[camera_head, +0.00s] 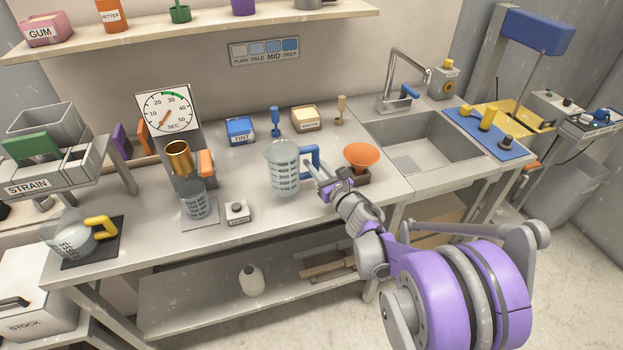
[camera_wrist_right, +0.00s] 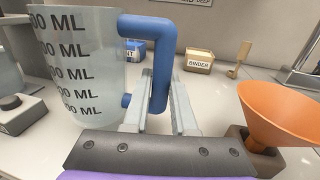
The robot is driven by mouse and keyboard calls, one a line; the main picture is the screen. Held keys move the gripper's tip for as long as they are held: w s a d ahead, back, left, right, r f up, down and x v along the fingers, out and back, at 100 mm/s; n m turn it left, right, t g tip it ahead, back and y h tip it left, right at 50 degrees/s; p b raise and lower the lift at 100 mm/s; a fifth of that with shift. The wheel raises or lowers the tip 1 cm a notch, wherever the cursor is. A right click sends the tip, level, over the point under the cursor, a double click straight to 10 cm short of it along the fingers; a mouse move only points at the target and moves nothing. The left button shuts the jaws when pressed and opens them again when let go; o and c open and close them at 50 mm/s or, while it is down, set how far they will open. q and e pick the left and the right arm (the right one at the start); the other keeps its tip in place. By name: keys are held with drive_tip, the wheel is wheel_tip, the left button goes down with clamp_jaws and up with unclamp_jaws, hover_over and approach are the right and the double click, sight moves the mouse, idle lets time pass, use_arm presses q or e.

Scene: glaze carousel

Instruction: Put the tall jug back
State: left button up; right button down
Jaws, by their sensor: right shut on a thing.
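The tall jug (camera_head: 284,170) is clear with dark ML marks and a blue handle (camera_head: 311,157). It is upright over the middle of the counter; I cannot tell whether its base touches the counter. My right gripper (camera_head: 322,172) is shut on the blue handle, from the jug's right side. In the right wrist view the jug (camera_wrist_right: 75,65) fills the left, and its handle (camera_wrist_right: 160,65) sits between the fingers of the gripper (camera_wrist_right: 160,98). A second clear jug (camera_head: 66,238) with a yellow handle stands on a dark mat at the left. My left gripper is not in view.
An orange funnel (camera_head: 362,156) in a brown holder stands close right of the gripper. A measuring cup (camera_head: 194,200) and a button box (camera_head: 237,211) are left of the tall jug. TINT (camera_head: 240,130) and BINDER (camera_head: 306,119) boxes are behind. The sink (camera_head: 425,145) is at right.

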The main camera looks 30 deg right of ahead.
drive_tip(key=shift+f+b, duration=0.45)
drive_tip(key=shift+f, duration=1.4)
drive_tip(key=shift+f, duration=0.2)
drive_tip(key=c, duration=0.7)
unclamp_jaws()
drive_tip(key=shift+r, duration=0.2)
